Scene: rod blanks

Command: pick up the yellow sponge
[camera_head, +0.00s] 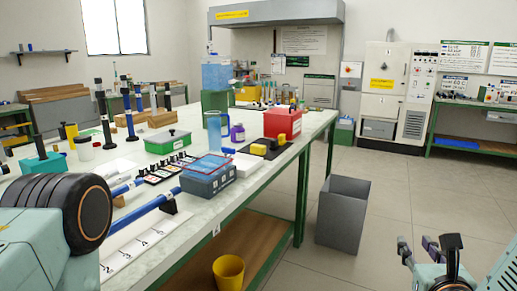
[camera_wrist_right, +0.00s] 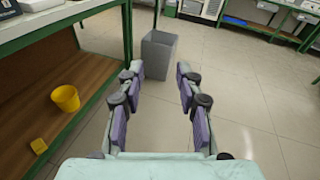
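A small yellow block (camera_wrist_right: 39,145), which looks like the sponge, lies on the brown lower shelf under the workbench in the right wrist view, left of a yellow bucket. I do not make it out on that shelf in the head view. My right gripper (camera_wrist_right: 160,75) is open and empty, its purple-padded fingers spread over bare floor, to the right of the block and apart from it. In the head view the right gripper (camera_head: 426,250) shows at the lower right. My left gripper's fingers are not in view.
The yellow bucket (camera_head: 228,272) stands on the lower shelf (camera_wrist_right: 80,88). A grey bin (camera_head: 342,212) stands on the floor beside the workbench's green leg (camera_head: 302,195). The workbench top (camera_head: 140,153) is crowded with tools and boxes. The floor right of the bin is clear.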

